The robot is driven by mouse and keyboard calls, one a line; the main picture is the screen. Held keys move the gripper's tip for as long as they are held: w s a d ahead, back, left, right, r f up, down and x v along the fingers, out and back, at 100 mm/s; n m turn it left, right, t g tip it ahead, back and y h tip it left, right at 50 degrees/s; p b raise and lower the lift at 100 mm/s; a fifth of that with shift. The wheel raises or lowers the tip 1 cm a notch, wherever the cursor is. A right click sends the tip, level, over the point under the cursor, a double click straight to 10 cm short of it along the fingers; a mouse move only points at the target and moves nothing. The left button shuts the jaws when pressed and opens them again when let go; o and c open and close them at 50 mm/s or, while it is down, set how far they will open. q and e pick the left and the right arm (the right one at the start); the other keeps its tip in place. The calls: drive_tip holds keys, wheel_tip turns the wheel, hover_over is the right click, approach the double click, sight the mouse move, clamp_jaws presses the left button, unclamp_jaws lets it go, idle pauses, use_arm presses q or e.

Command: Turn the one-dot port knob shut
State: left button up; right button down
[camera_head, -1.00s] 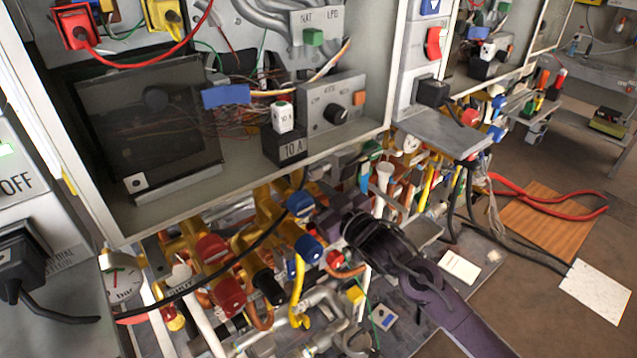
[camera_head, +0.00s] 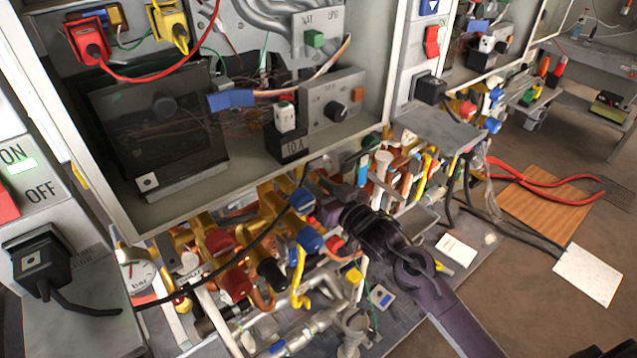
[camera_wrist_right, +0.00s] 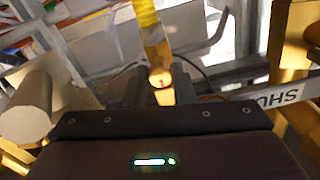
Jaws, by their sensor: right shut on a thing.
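My right gripper (camera_head: 328,212) reaches in from the lower right to the pipework under the open heater cabinet. In the right wrist view its two dark fingers (camera_wrist_right: 160,88) are shut on a brass-coloured piece (camera_wrist_right: 161,76) with a small reddish mark. I cannot tell whether this piece is the one-dot port knob; no dot markings are readable. In the head view the gripper hides what it holds. Blue knobs (camera_head: 311,241) are just left of its tip, and a red knob (camera_head: 335,243) is just below. Red knobs (camera_head: 235,284) stand further left. My left gripper is not in view.
The open heater cabinet (camera_head: 240,180) hangs above the pipes. A black cable (camera_head: 250,247) crosses in front of the valves. A pressure gauge (camera_head: 138,275) is at the left. A grey shelf (camera_head: 440,128) and hanging cables are right of my arm. The floor at the right is freer.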

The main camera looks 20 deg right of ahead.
drive_tip(key=c, duration=1.2)
unclamp_jaws()
drive_tip(key=b+v, duration=0.2)
drive_tip(key=v, duration=0.5)
drive_tip(key=shift+s, duration=0.35)
drive_tip(key=shift+d, duration=0.1)
